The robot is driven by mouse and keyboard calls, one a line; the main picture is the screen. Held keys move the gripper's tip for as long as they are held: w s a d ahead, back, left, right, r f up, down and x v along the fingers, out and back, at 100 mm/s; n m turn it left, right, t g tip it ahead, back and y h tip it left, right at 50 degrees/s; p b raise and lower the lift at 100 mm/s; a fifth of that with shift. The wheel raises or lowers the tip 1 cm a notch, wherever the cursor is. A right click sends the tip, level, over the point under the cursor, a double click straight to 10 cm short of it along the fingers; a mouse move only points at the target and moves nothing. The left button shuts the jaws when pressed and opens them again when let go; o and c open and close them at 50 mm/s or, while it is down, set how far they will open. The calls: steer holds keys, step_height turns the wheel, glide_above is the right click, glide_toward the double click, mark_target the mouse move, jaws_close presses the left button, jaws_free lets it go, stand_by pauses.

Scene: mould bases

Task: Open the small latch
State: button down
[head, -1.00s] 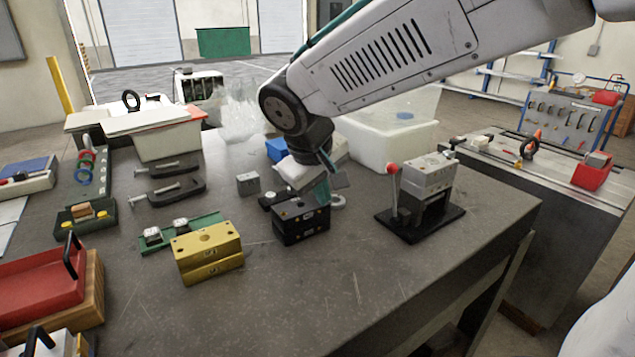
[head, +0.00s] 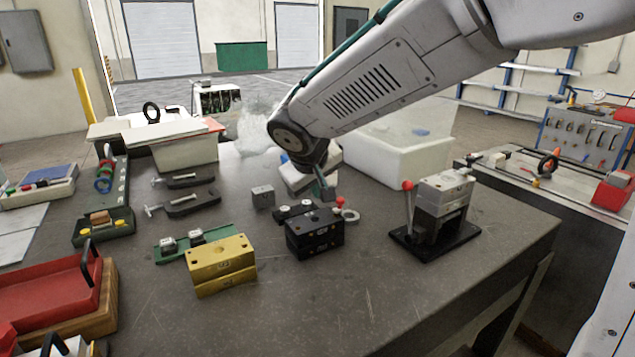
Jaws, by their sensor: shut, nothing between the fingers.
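No part can be picked out for sure as the small latch. A black two-part mould base (head: 315,234) stands mid-table. A small red knob (head: 340,202) shows just behind its top edge; what it is fixed to is hard to see. A gold two-part mould base (head: 221,265) sits to its left. A silver-and-black mould base (head: 441,204) stands on a black plate at right, with an upright red-knobbed lever (head: 408,205) beside it. My gripper (head: 326,193) is shut and empty, tilted downward just behind and above the black base; its fingertips are small and partly unclear.
A metal ring (head: 350,215) and a dark plate (head: 294,211) lie near the black base. A small grey block (head: 262,196), clamps (head: 183,201) and a green strip (head: 205,244) lie to the left. A white bin (head: 395,158) stands behind. The table front is clear.

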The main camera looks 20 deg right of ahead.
mark_target(332, 218)
steer(key=x, duration=0.6)
steer(key=shift+s, duration=0.1)
steer(key=shift+w+d+f, duration=0.1)
steer(key=shift+w+d, duration=0.15)
steer(key=shift+d, duration=0.35)
steer(key=shift+w+d+f, duration=0.1)
steer(key=shift+w+d, duration=0.2)
steer(key=shift+d, duration=0.25)
steer(key=shift+w+d+f, duration=0.1)
steer(key=shift+w+d, duration=0.15)
steer(key=shift+d, duration=0.35)
steer(key=shift+r, duration=0.1)
